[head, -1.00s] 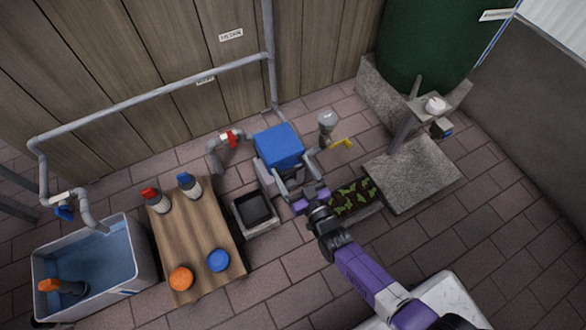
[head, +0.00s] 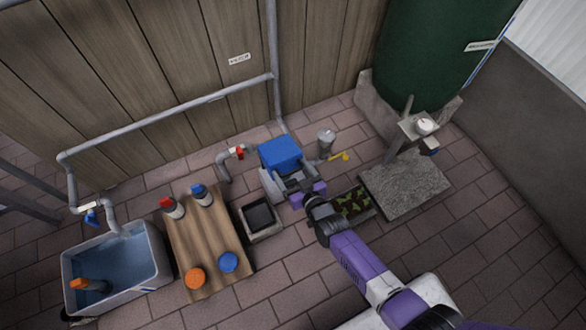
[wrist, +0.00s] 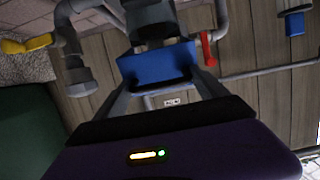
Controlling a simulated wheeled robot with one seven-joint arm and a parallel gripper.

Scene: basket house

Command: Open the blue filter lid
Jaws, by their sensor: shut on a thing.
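The blue filter lid (head: 281,151) sits on top of the grey filter housing (head: 271,187) near the wooden wall. My gripper (head: 294,181) reaches it from the front right, with its grey fingers at the housing's front. In the wrist view the two fingers of my gripper (wrist: 157,80) run up to the blue lid (wrist: 157,65) on either side. The gripper is shut on what looks like the lid; the exact contact is hard to see. The lid looks tilted, with a darker gap at its front, but I cannot tell how far it is raised.
Pipes with a red valve (head: 239,153) stand left of the filter, and a yellow handle (head: 340,157) is on the right. A wooden table (head: 208,243) with bottles and round caps and a water tub (head: 151,272) lie left. A concrete block (head: 405,187) stands right.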

